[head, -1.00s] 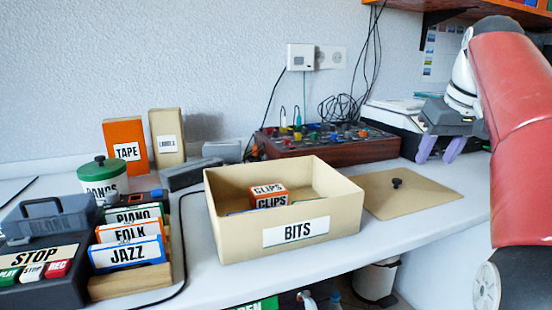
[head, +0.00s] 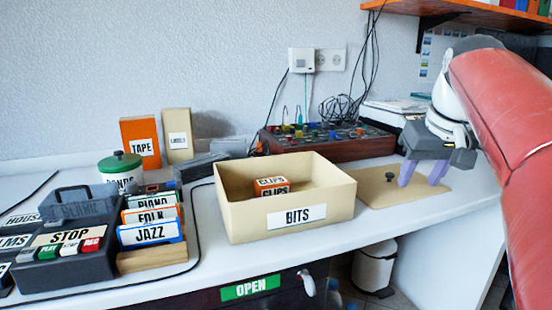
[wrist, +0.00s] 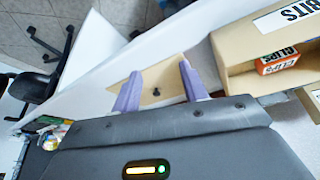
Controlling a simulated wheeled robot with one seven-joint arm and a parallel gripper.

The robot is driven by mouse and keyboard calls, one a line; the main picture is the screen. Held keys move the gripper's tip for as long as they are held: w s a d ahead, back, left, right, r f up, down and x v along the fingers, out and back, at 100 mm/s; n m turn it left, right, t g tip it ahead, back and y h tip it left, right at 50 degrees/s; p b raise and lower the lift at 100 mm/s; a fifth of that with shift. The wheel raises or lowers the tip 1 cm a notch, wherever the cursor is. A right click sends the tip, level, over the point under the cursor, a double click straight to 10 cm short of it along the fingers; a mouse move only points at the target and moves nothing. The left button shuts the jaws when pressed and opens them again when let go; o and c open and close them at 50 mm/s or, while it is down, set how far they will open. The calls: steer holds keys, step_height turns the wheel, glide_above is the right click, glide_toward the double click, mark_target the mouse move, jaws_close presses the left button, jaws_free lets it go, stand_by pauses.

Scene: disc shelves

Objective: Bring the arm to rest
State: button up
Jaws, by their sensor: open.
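My gripper (head: 423,173) has purple fingers set apart and empty. In the head view it hangs at the right, over the far right part of the tan lid (head: 400,188) with its black knob. In the wrist view the gripper (wrist: 158,85) points toward the lid (wrist: 163,78), whose knob shows between the fingers. I cannot tell the exact height above the lid; nothing is held.
An open tan BITS box (head: 340,210) with an orange CLIPS box (head: 272,186) inside stands left of the lid. A mixer panel (head: 322,145) is behind. A tape player (head: 70,250) and card holder (head: 150,262) are at left. A shelf (head: 440,10) overhangs top right.

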steer(key=s+a+f+p, duration=0.1)
steer(key=s+a+f, duration=0.2)
steer(key=s+f, duration=0.3)
steer(key=s+a+f+p, duration=0.1)
steer(key=s+a+f, duration=0.3)
steer(key=s+f, duration=0.2)
steer(key=s+a+f+t+p, duration=0.1)
steer(key=s+a+f+p, duration=0.1)
steer(key=s+f, duration=0.4)
steer(key=shift+s+a+f, duration=0.25)
steer(key=shift+a+f, duration=0.15)
steer(key=shift+a, duration=0.4)
